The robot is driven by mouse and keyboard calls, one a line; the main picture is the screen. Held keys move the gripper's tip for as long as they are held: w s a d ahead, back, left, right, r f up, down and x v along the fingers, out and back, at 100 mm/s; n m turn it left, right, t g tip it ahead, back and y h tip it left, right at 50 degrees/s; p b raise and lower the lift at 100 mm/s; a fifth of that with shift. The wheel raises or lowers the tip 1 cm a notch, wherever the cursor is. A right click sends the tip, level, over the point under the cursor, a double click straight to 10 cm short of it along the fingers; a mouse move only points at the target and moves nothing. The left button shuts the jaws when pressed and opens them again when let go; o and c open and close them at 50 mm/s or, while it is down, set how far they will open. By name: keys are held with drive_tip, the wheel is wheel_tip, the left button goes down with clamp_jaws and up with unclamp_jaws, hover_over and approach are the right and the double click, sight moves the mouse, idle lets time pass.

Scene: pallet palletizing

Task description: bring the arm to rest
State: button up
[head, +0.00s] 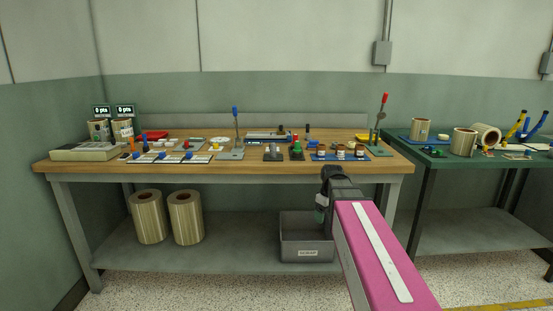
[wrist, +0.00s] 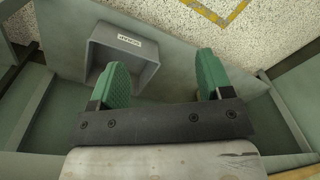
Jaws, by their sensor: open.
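My gripper (wrist: 162,80) shows in the wrist view with its two green fingers spread wide apart and nothing between them. In the head view my gripper (head: 320,208) hangs at the end of my pink arm, in front of the wooden workbench's (head: 225,172) front edge. It appears near the grey scrap bin (head: 306,255), at the bin's upper right in the picture. In the wrist view the bin (wrist: 125,55) lies beyond the fingers, partly hidden by the left finger. The fingertips are partly hidden in the head view.
The workbench top carries many small parts, trays and upright levers. Two ribbed rolls (head: 166,217) stand on its lower shelf (head: 230,256) at left. A green table (head: 470,170) with rolls and tools stands at right. Speckled floor (head: 240,290) in front is clear.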

drive_tip(key=s+f+m, duration=0.7)
drive_tip(key=s+f, duration=0.6)
drive_tip(key=f, duration=0.3)
drive_tip(key=shift+a+m+h, duration=0.2)
drive_tip(key=shift+m+h, duration=0.1)
drive_tip(key=shift+f, duration=0.1)
